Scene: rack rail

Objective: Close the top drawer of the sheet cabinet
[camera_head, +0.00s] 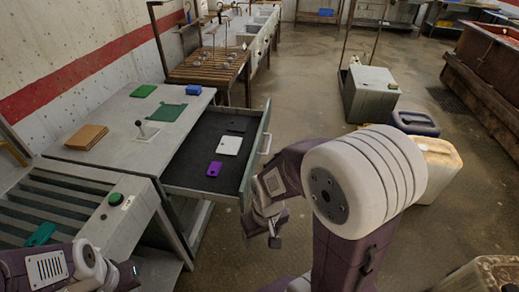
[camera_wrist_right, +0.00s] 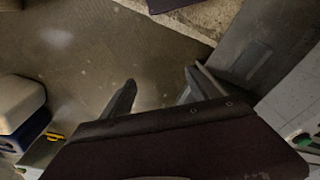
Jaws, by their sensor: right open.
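The sheet cabinet (camera_head: 115,110) stands at left in the head view, with a pale grey top. Its top drawer (camera_head: 188,165) is pulled out toward the right, showing a dark lining. The drawer front (camera_head: 254,152) carries a light bar handle (camera_head: 266,143). A white piece (camera_head: 229,145) and a purple piece (camera_head: 214,169) lie inside. My right gripper (camera_head: 261,238) is below and near the front corner of the drawer, apart from the handle. In the right wrist view its fingers (camera_wrist_right: 162,92) are spread and empty. My left arm shows at bottom left; its fingers are not visible.
A roller conveyor (camera_head: 60,210) with a green button adjoins the cabinet's near side. Green sheets, brown boards (camera_head: 87,137) and a small stand lie on the cabinet top. Canisters (camera_head: 437,165) stand at right. Floor beyond the drawer front is clear.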

